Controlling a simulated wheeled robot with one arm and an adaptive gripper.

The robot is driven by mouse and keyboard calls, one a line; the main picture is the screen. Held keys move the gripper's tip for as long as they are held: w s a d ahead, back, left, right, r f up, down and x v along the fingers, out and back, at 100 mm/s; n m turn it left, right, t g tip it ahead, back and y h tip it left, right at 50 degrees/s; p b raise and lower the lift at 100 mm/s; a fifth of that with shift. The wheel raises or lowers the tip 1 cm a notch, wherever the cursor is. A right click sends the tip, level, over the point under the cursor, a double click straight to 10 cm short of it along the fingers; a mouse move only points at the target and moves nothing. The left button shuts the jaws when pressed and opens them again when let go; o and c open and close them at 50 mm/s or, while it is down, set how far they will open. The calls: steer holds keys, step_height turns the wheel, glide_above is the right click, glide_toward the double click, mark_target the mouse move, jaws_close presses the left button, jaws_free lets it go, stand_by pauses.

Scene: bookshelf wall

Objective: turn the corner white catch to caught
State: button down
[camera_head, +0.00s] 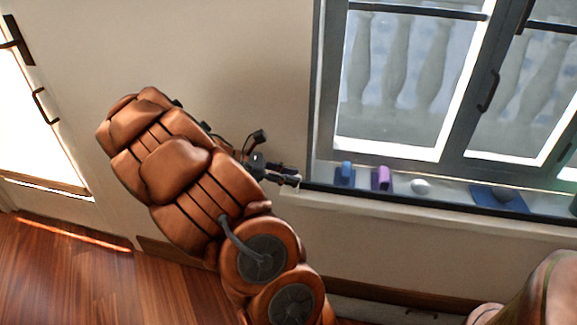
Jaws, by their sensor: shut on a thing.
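My gripper (292,178) is at the lower left corner of the window, at the left end of the dark sill strip. It is shut on a small pale thing at that corner, which I take to be the corner white catch; the fingers hide most of it, and its turn cannot be read. Another white rounded piece (420,187) sits further right on the strip, apart from my gripper.
A blue piece (345,173), a purple piece (382,179) and a wider blue piece (496,196) stand along the same strip. The window (455,165) with dark frames rises behind them. A white door with dark handles (45,105) is at far left. Wooden floor (80,275) shows lower left.

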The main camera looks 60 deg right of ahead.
steer(key=shift+d+m+g+y+p, duration=0.15)
steer(key=shift+m+g+y+p, duration=0.35)
steer(key=shift+m+y+p, duration=0.5)
steer(key=shift+d+m+g+y+p, duration=0.15)
steer(key=shift+m+g+y+p, duration=0.5)
steer(key=shift+p, duration=0.5)
steer(key=shift+m+y, duration=0.25)
steer(key=shift+y, duration=0.1)
steer(key=c, duration=1)
jaws_free()
steer(key=shift+w, duration=0.1)
steer(key=v, duration=0.7)
steer(key=shift+w+r, duration=0.15)
steer(key=shift+w, duration=0.05)
